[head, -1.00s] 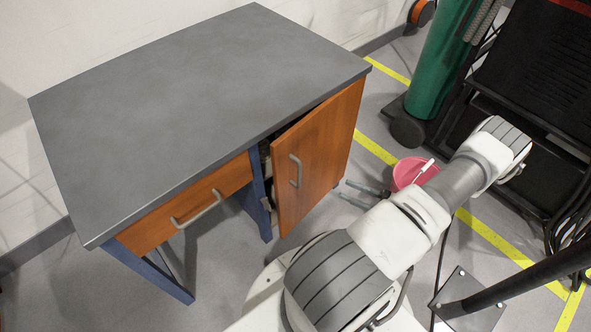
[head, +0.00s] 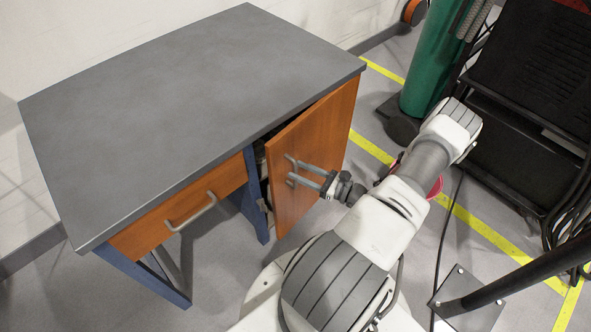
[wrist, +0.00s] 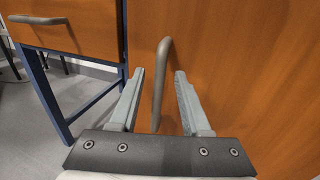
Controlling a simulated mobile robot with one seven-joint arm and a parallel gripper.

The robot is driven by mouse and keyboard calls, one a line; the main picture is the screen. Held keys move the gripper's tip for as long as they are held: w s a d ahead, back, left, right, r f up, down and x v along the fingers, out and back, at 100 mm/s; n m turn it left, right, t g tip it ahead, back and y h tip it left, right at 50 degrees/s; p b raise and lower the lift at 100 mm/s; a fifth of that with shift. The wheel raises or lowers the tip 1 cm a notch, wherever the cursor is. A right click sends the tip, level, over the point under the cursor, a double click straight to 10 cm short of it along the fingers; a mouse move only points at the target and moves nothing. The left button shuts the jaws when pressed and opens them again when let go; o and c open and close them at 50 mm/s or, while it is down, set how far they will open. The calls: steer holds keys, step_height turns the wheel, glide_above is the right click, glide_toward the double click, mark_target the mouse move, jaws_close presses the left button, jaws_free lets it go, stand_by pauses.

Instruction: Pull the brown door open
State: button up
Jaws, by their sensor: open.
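The brown door (head: 318,128) of the grey-topped desk stands partly open, with a dark gap along its left edge. Its grey bar handle (head: 291,172) is upright near that left edge. My gripper (head: 291,170) is open at the handle in the head view. In the wrist view the door (wrist: 225,60) fills the right and middle. There the handle (wrist: 161,75) stands between the two fingers of my gripper (wrist: 160,75), with room on both sides. Whether the fingertips touch the door I cannot tell.
A brown drawer (head: 185,207) with its own handle is left of the door. Blue desk legs (head: 257,200) stand beside the opening. A green cylinder (head: 432,60) and a black rack (head: 520,85) stand right. A pink bucket (head: 434,187) is partly hidden behind my arm.

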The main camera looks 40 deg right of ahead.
steer(key=shift+x, duration=0.95)
steer(key=shift+c, duration=0.2)
jaws_close()
stand_by(0.6)
